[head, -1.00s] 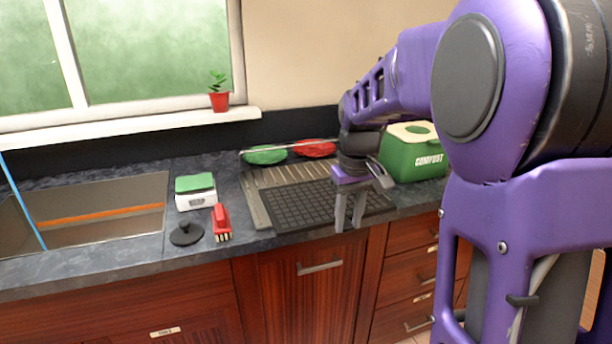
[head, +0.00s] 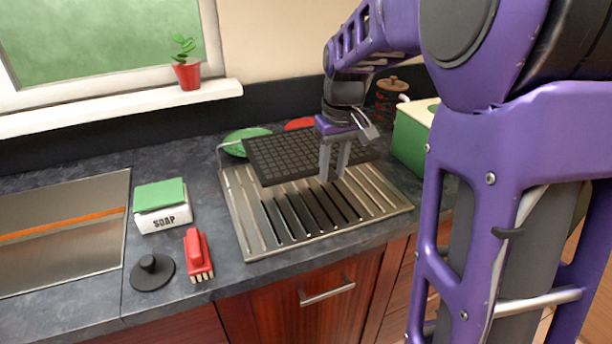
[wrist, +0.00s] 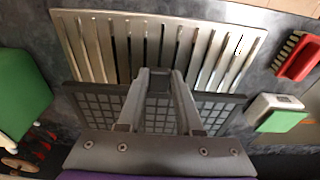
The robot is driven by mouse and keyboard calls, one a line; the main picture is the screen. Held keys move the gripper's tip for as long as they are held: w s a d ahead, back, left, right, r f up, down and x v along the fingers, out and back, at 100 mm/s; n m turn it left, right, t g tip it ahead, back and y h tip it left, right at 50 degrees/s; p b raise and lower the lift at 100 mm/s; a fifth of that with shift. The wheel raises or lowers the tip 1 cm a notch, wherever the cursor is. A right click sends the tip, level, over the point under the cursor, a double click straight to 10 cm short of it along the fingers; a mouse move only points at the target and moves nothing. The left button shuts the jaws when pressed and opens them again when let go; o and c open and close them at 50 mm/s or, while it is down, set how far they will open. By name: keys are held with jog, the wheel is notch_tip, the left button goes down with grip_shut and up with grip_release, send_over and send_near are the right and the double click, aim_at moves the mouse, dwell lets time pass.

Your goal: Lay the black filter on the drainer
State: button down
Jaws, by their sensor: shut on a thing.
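The black filter (head: 285,158) is a flat dark grid panel, roughly level. My gripper (head: 333,177) is shut on the filter's front edge. The filter is over the back part of the metal drainer (head: 245,228); it looks raised above it, though contact at the back is hard to tell. The drainer's slatted front part is bare.
A soap box (head: 163,215) with a green sponge, a red brush (head: 197,255) and a black sink plug (head: 152,271) lie left of the drainer, beside the sink (head: 70,225). A green compost bin (head: 410,140) stands at right. Green and red plates (head: 245,137) are behind.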

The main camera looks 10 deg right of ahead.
aim_at(328, 215)
jog(key=shift+w+f, duration=0.2)
jog(key=shift+f, duration=0.05)
notch_tip(328, 215, down, 9)
jog(key=shift+f+b, duration=0.2)
jog(key=shift+b, duration=0.5)
jog(key=c, duration=0.6)
grip_release()
jog(key=shift+f, duration=0.1)
jog(key=r, duration=0.4)
jog(key=s+r+p, duration=0.1)
jog(key=r, duration=0.7)
jog(key=shift+s+d+p, duration=0.15)
jog(key=shift+s+p, duration=0.15)
jog(key=shift+s, duration=0.05)
